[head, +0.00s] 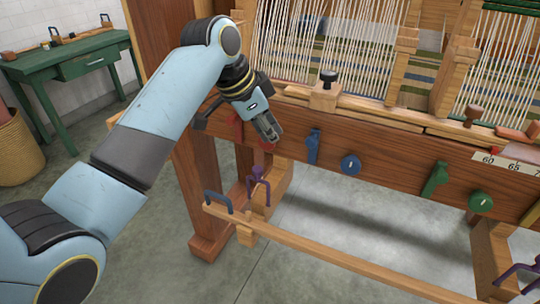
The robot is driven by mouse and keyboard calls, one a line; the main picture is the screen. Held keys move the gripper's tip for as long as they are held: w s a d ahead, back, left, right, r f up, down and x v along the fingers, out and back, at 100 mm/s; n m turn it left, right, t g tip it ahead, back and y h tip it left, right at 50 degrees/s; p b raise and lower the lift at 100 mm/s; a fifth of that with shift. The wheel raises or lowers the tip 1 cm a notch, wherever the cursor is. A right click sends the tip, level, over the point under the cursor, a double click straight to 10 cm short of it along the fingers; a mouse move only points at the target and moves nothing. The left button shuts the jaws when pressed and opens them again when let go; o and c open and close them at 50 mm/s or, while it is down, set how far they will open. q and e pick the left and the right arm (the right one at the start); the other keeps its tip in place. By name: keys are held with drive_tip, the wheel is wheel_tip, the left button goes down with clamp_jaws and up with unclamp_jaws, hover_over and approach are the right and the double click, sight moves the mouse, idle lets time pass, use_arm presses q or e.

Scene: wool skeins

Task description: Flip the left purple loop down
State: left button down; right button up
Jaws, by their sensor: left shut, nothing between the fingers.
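The left purple loop (259,188) is at the left end of the loom's lower part, by a wooden block near the low beam. It stands upward, and its exact hinge is too small to tell. My left gripper (270,134) is shut and empty. In the picture its fingertips are above the purple loop, in front of the loom's thick front beam (385,158), with a clear gap to the loop. A red fitting (237,128) on the beam is partly hidden beside the gripper. My right gripper is out of view.
A blue handle (217,201) stands on the low beam (330,256), left of the loop. Blue lever (313,146) and knob (350,164), and green lever (435,179) and knob (481,202), stick out from the front beam. Another purple loop (517,273) is at far right.

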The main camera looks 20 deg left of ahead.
use_arm(q)
drive_tip(key=shift+w+r, duration=0.15)
wheel_tip(320, 180, down, 9)
drive_tip(key=w+b, duration=0.1)
drive_tip(key=b, duration=0.1)
drive_tip(key=shift+a+f, duration=0.2)
drive_tip(key=shift+a, duration=0.05)
idle(0.5)
drive_tip(key=shift+w, duration=0.1)
